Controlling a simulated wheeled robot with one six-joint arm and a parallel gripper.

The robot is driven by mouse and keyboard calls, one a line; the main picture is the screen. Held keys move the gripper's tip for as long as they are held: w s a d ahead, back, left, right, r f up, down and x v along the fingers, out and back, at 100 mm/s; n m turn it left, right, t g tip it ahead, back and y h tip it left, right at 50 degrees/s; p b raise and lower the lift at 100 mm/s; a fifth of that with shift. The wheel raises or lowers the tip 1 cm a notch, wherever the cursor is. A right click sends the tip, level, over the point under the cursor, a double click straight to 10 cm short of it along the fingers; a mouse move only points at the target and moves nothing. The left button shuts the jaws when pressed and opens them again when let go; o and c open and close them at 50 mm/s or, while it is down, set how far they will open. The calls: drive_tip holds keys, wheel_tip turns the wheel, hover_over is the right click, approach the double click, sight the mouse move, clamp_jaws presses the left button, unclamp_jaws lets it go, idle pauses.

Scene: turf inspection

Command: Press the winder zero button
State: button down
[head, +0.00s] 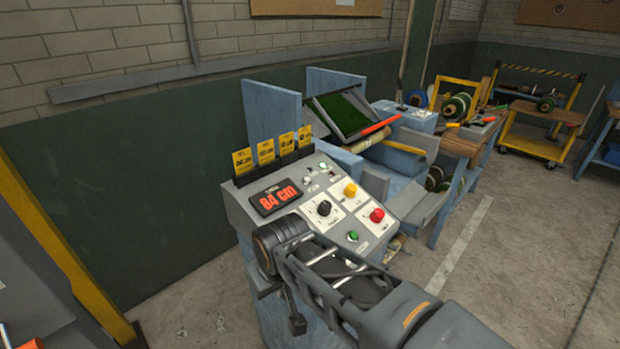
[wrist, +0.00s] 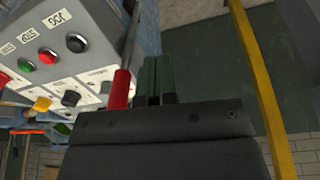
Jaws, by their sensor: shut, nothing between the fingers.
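The winder's grey control panel (head: 330,225) stands mid-picture in the head view, with a lit display (head: 278,197) reading 84 cm. On it are a yellow button (head: 350,189), a red button (head: 377,215), a black knob (head: 324,208) and a green button (head: 352,236). The wrist view shows the panel (wrist: 95,72) from another side, with a black button (wrist: 77,42), green and red buttons and the yellow button (wrist: 42,104). No label readable as zero shows. My gripper (wrist: 159,58) is shut and empty, beside the panel and apart from its buttons. My arm covers the panel's lower front edge.
A red cylinder (wrist: 121,88) shows beside my fingers; its mounting is hidden. Yellow cards (head: 265,151) stand along the panel's back edge. A yellow post (head: 62,240) rises at left. Blue machine frames (head: 270,112) stand behind. Open floor lies at right.

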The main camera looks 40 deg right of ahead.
drive_tip(key=w+d+r+m+t+y+p, duration=0.25)
drive_tip(key=w+r+m+p, duration=0.2)
drive_tip(key=w+m, duration=0.3)
drive_tip(key=w+d+r+m+t+y+p, duration=0.25)
drive_tip(key=w+d+r+m, duration=0.2)
drive_tip(key=w+m, duration=0.3)
drive_tip(key=w+d+r+m+t+h+p, duration=0.1)
drive_tip(key=w+d+m+t+h+p, duration=0.1)
drive_tip(key=d+m, duration=0.5)
drive_tip(key=w+d+r+m+t+h+p, duration=0.1)
drive_tip(key=w+d+m+h, duration=0.3)
drive_tip(key=d, duration=0.9)
drive_tip(key=w+m+t+p, duration=0.1)
drive_tip(key=m, duration=0.2)
drive_tip(key=shift+w+d+r+p, duration=0.2)
drive_tip(key=shift+w+r+p, duration=0.1)
drive_tip(key=shift+w, duration=0.05)
drive_tip(key=shift+f, duration=0.15)
